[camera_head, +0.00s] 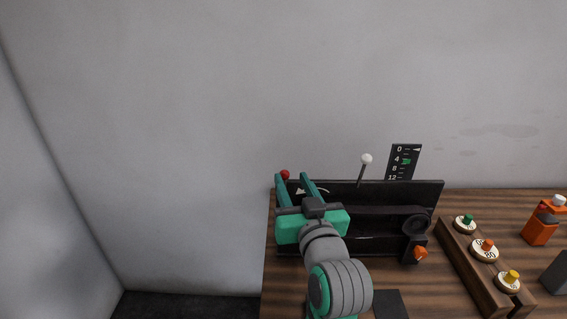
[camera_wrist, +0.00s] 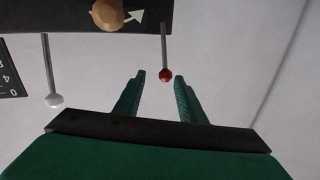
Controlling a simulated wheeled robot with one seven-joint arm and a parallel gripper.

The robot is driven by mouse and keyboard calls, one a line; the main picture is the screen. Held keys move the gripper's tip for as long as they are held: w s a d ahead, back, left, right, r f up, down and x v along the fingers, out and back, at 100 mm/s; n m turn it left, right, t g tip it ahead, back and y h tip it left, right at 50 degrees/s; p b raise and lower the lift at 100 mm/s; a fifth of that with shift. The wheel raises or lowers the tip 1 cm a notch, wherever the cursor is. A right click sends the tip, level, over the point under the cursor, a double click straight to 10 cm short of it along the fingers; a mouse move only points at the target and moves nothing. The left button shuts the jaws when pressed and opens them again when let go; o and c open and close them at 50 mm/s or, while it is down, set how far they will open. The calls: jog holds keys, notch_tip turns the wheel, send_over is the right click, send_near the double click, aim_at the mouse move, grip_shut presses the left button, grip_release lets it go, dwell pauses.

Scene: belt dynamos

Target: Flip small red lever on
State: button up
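The small red lever stands at the left end of the black panel (camera_head: 400,194), its red ball (camera_head: 285,174) showing just by my fingertips in the head view. In the wrist view its thin grey rod ends in the red ball (camera_wrist: 166,75), which appears between my fingertips, nearer the right one. My gripper (camera_head: 291,176) is open around it, with teal fingers; it also shows in the wrist view (camera_wrist: 159,76). A gap shows on both sides of the ball, so I see no contact. The lever's base is partly hidden by my gripper in the head view.
A white-ball lever (camera_head: 366,159) stands right of my gripper, beside a scale plate (camera_head: 403,160). A tan knob (camera_wrist: 108,14) sits near a white arrow. Right are an orange-tipped part (camera_head: 420,254), a wooden block with buttons (camera_head: 460,250) and an orange object (camera_head: 541,228).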

jog(key=x, duration=0.8)
jog(key=shift+a, duration=0.4)
